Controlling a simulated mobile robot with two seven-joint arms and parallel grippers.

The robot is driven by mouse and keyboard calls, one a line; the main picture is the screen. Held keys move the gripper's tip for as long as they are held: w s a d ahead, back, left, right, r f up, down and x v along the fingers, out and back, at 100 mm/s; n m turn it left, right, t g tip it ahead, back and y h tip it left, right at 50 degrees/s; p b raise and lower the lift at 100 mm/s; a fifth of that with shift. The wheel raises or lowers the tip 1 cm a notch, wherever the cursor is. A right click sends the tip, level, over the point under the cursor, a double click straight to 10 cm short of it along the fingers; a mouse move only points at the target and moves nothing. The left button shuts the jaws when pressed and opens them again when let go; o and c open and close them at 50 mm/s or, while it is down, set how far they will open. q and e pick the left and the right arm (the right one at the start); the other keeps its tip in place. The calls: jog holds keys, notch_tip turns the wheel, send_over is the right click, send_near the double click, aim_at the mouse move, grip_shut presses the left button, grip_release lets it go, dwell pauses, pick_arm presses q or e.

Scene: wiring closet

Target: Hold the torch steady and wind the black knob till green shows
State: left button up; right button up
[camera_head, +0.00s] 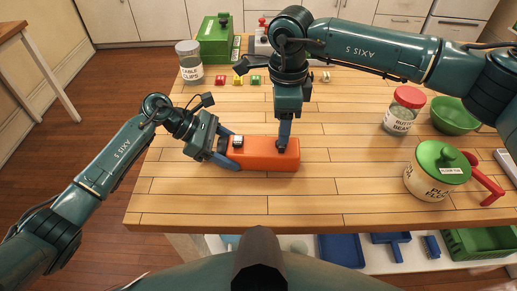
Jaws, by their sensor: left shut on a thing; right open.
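The torch (262,158) is an orange block lying lengthwise on the wooden table. My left gripper (227,151) is shut on its left end, with blue fingers around that end. A small white-and-black part (238,142) sits on the torch's top near those fingers. My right gripper (284,142) points straight down over the torch's right end and is open, its tip at the top face. A dark spot at the tip may be the black knob (281,150); the fingers partly hide it, and I cannot tell whether they touch it. I see no green on the torch.
A jar of cable clips (190,65), a green box (214,45) and small coloured blocks (238,81) stand at the back. At the right are a red-lidded jar (404,112), a green bowl (455,117) and a green-lidded canister (436,170). The table's front is clear.

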aim_at(259, 152)
dwell(0.3)
jog(key=shift+c, duration=1.4)
jog(key=shift+r+m, duration=0.2)
jog(key=shift+m, duration=0.4)
jog(key=shift+c, duration=0.4)
jog(key=m, duration=0.2)
jog(key=r+m, duration=0.1)
jog(key=m, duration=0.2)
jog(key=shift+r, duration=0.2)
jog(key=m, duration=0.2)
jog(key=r+m, duration=0.1)
jog(key=m, duration=0.1)
jog(key=shift+r+m, duration=0.1)
jog(key=shift+m, duration=0.2)
jog(key=m, duration=0.2)
jog(key=r+m, duration=0.1)
jog(key=m, duration=0.1)
jog(key=shift+f+m, duration=3.1)
jog(key=shift+f, duration=0.65)
